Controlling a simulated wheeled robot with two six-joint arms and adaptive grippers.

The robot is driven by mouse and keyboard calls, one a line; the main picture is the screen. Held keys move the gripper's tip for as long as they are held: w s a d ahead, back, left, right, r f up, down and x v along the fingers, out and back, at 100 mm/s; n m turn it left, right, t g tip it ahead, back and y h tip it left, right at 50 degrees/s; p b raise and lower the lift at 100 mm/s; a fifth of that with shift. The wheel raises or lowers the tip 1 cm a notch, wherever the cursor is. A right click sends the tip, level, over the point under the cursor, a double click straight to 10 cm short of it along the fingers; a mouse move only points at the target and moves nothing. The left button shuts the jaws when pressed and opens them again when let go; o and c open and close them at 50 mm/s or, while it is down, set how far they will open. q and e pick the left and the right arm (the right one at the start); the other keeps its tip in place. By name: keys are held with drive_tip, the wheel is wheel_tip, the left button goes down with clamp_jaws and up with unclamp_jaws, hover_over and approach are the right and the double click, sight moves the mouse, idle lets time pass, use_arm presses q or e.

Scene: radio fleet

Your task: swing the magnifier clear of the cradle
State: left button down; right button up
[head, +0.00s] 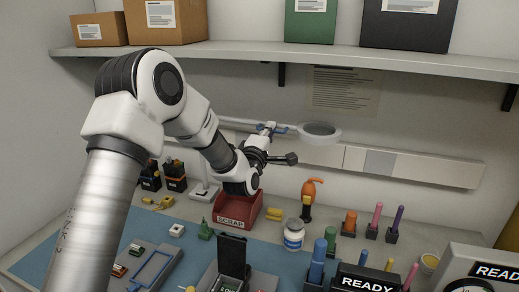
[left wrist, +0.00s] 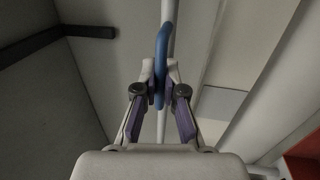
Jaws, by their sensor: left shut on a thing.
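The magnifier (head: 320,132) has a round lens in a pale ring on a long white arm. It hangs over the bench, below the shelf. My left gripper (head: 268,136) is shut on the blue handle (head: 271,127) on the magnifier's arm. In the left wrist view, my fingers (left wrist: 160,90) close around the blue loop (left wrist: 162,50), with the white arm behind it. A grey fixture with a dark upright plate (head: 234,255) at the front centre may be the cradle. The lens appears to the right of it in the picture. My right gripper is not in view.
A red scrap bin (head: 238,208) stands below my left gripper. A white jar (head: 294,234), an orange-topped bottle (head: 308,198) and several coloured tools in holders stand to the right. A shelf (head: 300,56) with boxes runs above. A dark READY block (head: 365,280) is at front.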

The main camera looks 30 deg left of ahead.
use_arm(q)
drive_tip(key=shift+w+r+n+y, duration=0.15)
drive_tip(key=shift+w+n+y, duration=0.15)
drive_tip(key=shift+w, duration=0.15)
drive_tip(key=c, duration=1.2)
unclamp_jaws()
drive_tip(key=shift+w, duration=0.1)
drive_tip(key=shift+c, duration=0.2)
drive_tip(key=v, duration=1.1)
drive_tip(key=shift+s+d+f, duration=0.15)
drive_tip(key=shift+s+f, duration=0.1)
drive_tip(key=shift+s, duration=0.05)
